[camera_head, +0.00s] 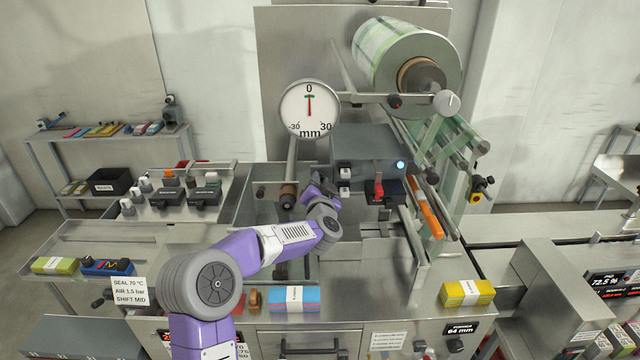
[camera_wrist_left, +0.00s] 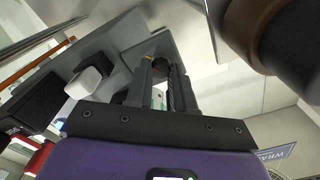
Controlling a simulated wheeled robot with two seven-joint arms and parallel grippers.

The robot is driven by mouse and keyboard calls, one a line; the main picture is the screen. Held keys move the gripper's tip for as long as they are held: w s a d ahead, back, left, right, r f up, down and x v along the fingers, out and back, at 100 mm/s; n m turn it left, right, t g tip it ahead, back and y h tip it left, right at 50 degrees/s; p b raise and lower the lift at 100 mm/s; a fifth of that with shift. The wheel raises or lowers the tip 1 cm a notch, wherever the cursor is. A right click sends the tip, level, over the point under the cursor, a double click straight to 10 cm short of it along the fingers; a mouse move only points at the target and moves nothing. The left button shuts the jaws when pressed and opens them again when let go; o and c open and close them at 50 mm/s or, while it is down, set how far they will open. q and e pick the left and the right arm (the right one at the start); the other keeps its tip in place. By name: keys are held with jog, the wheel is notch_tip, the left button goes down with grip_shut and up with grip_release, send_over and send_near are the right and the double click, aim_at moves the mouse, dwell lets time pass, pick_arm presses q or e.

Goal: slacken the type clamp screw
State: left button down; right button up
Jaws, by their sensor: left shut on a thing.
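Most of the knob is hidden between the fingers. My right gripper is not in view.
A brown and black roller end (camera_head: 288,196) is close to my left gripper; it looms large in the left wrist view (camera_wrist_left: 285,40). A white knob (camera_wrist_left: 84,82) is on the other side. The dial (camera_head: 309,109) hangs above. Wrapped packs (camera_head: 292,299) lie in front.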

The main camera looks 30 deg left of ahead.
pick_arm(q)
jog(key=shift+a+f+n+b, duration=0.1)
jog(key=shift+n+b, duration=3.45)
jog(key=shift+n, duration=3.2)
jog(key=shift+a+f+n+b, duration=0.1)
jog(key=shift+n+b, duration=3.45)
jog(key=shift+n, duration=3.2)
jog(key=c, duration=1)
grip_release()
jog(key=shift+s, duration=0.1)
